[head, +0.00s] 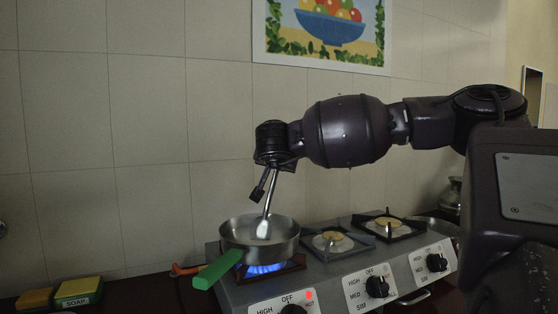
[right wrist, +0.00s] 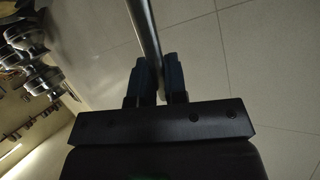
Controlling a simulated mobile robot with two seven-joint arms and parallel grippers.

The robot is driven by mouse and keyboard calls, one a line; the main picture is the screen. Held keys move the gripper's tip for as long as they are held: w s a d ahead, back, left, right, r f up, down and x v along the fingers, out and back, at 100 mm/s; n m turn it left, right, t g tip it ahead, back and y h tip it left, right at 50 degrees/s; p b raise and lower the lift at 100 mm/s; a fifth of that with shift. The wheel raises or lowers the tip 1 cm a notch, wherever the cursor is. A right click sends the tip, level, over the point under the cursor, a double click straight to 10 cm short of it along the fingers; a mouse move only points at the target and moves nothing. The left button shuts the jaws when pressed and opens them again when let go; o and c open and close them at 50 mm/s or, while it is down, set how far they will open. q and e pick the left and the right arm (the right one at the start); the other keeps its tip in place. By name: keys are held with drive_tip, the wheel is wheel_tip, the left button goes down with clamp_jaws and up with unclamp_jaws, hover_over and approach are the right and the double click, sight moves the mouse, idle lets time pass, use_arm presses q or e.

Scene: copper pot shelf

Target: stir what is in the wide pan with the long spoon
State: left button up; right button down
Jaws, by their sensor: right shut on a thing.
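The wide pan (head: 260,243) is a metal pan with a green handle (head: 217,270) pointing to the front left. It sits on the left burner over a blue flame (head: 266,268). The long spoon (head: 269,194) is a metal rod that slants down from my right gripper (head: 268,172) into the pan. Its lower end lies inside the rim. In the right wrist view the gripper (right wrist: 160,82) is shut on the spoon's shaft (right wrist: 146,35). What the pan holds is hard to make out. My left gripper is in neither view.
The stove (head: 340,283) has two more burners to the right, both empty. A yellow soap box (head: 78,291) lies on the counter at the left. Several metal pots (right wrist: 35,50) show in the right wrist view. A tiled wall (head: 150,130) stands behind.

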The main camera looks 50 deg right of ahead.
drive_tip(key=shift+r, duration=0.1)
drive_tip(key=shift+r, duration=3.15)
drive_tip(key=shift+r, duration=2.5)
